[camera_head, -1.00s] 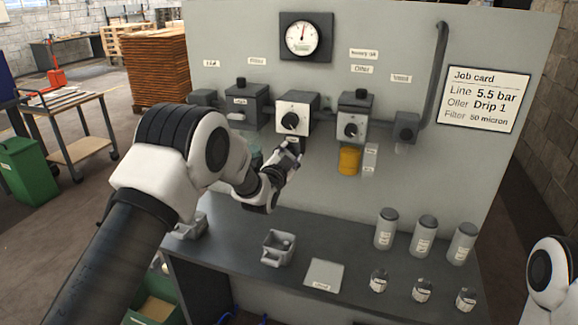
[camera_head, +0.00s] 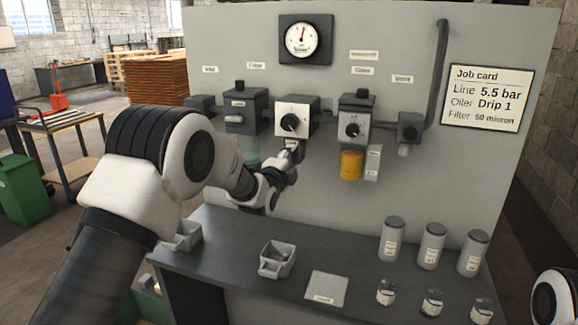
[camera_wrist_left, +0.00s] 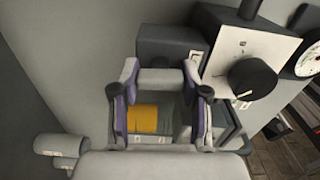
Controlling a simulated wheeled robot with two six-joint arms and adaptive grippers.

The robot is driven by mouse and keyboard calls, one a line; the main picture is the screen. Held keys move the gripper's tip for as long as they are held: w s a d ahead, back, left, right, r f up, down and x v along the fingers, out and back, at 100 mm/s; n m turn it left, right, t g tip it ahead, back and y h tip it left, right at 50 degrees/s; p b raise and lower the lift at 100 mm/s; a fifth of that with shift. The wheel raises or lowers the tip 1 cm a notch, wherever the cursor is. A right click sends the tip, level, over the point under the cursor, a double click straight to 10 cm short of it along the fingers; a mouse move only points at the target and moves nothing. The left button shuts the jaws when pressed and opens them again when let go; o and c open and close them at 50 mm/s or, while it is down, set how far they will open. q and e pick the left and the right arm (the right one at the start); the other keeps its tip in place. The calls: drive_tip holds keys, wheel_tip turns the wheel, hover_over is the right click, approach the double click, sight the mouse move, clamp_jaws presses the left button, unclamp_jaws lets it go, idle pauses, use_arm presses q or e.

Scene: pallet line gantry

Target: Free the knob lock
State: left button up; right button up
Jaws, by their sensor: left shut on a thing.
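The regulator (camera_head: 295,118), a white-faced box with a black knob (camera_head: 290,123), is on the grey panel. Its knob shows large in the left wrist view (camera_wrist_left: 252,78). A dark block with a pale label hangs under the regulator, also seen in the wrist view (camera_wrist_left: 168,45). My left gripper (camera_head: 289,155) is just below the regulator. In the wrist view its fingers (camera_wrist_left: 160,90) stand either side of a small grey piece (camera_wrist_left: 160,77), seemingly the knob lock, and are shut on it. The fingers partly hide its shape. My right gripper is out of view.
The filter (camera_head: 245,108) is left of the regulator; the oiler (camera_head: 354,115) with its yellow bowl (camera_head: 351,165) is close on the right. A gauge (camera_head: 305,38) is above. Below, the bench (camera_head: 220,235) carries a grey tray (camera_head: 277,260), canisters (camera_head: 431,245) and small jars.

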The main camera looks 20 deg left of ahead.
use_arm(q)
drive_tip(key=shift+m, duration=0.5)
drive_tip(key=o, duration=1.2)
drive_tip(key=shift+d, duration=0.15)
drive_tip(key=shift+c, duration=0.2)
drive_tip(key=shift+s, duration=0.1)
drive_tip(key=s, duration=1.1)
drive_tip(key=shift+s+a, duration=0.2)
drive_tip(key=shift+s, duration=0.2)
